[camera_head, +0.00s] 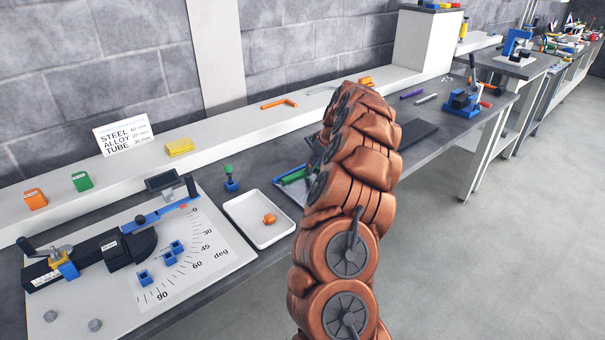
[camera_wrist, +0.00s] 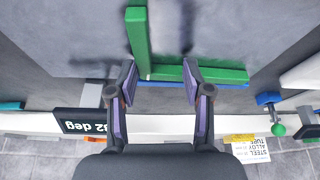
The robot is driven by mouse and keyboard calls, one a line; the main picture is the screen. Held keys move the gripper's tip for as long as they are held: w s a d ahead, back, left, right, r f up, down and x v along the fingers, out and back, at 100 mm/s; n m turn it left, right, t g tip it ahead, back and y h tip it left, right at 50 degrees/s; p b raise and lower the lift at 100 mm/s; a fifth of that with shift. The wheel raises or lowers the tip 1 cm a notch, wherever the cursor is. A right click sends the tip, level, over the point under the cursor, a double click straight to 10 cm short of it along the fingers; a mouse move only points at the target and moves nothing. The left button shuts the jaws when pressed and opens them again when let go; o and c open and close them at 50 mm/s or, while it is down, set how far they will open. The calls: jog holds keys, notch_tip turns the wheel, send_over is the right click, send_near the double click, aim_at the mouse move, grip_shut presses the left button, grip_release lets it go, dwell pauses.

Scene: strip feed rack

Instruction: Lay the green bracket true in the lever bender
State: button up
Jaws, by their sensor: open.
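The green bracket (camera_wrist: 215,75) is L-shaped and lies flat in the wrist view, its corner close to my left fingertip. In the head view the green bracket (camera_head: 292,176) is partly hidden by my arm. My gripper (camera_wrist: 160,82) is open, with its fingertips apart over the bracket's long side near the corner. I cannot tell whether they touch it. In the head view my gripper (camera_head: 314,150) is mostly hidden behind my arm. The lever bender (camera_head: 110,246), with a black body, blue lever and degree scale, stands on a white plate at left.
A white tray (camera_head: 238,206) with an orange piece is between bender and bracket. A blue stand with a green knob (camera_head: 231,181) is behind it. A dark display (camera_wrist: 84,122) reads "82 deg" upside down. A blue strip (camera_wrist: 205,85) runs along the bracket.

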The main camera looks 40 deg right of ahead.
jog(key=shift+a+f, duration=0.1)
jog(key=shift+f, duration=0.1)
jog(key=c, duration=0.3)
jog(key=shift+s, duration=0.1)
grip_shut()
